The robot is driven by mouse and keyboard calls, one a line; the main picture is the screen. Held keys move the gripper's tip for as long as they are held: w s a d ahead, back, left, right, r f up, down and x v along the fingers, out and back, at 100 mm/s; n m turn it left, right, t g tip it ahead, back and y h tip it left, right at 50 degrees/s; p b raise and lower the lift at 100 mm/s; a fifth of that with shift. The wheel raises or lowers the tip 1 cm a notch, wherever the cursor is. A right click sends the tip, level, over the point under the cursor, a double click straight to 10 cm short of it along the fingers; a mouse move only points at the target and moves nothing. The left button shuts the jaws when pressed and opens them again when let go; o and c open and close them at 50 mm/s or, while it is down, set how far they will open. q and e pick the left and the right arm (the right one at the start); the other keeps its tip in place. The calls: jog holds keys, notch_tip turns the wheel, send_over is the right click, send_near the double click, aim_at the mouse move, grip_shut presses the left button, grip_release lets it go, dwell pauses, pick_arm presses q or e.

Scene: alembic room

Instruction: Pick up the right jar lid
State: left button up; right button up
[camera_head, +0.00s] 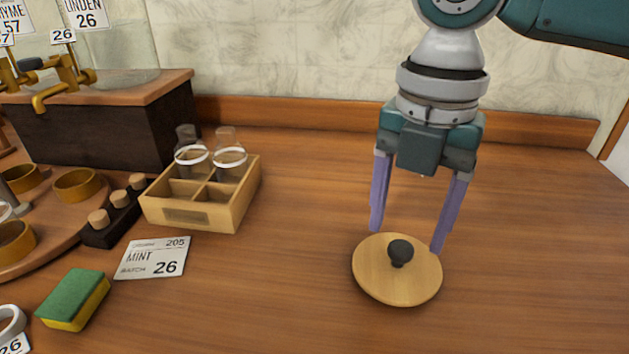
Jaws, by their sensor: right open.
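The jar lid (377,278) is a round, pale wooden disc with a dark knob (400,253) on top. It lies flat on the wooden counter, right of the middle of the head view. My right gripper (406,240) points down over the lid. Its two purple fingers are open, one on each side of the knob and apart from it. The right fingertip overlaps the lid's right edge in the picture; I cannot tell whether it touches. My left gripper is not in view.
A wooden crate (185,214) with glass bottles stands left of centre. A mint card (153,258), a green and yellow sponge (73,299) and a dark holder with corks (108,229) lie further left. The counter (530,250) is clear to the right.

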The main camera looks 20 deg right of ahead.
aim_at(398, 260)
notch_tip(398, 260, down, 3)
jog(key=shift+r, duration=0.15)
grip_shut()
dwell(0.5)
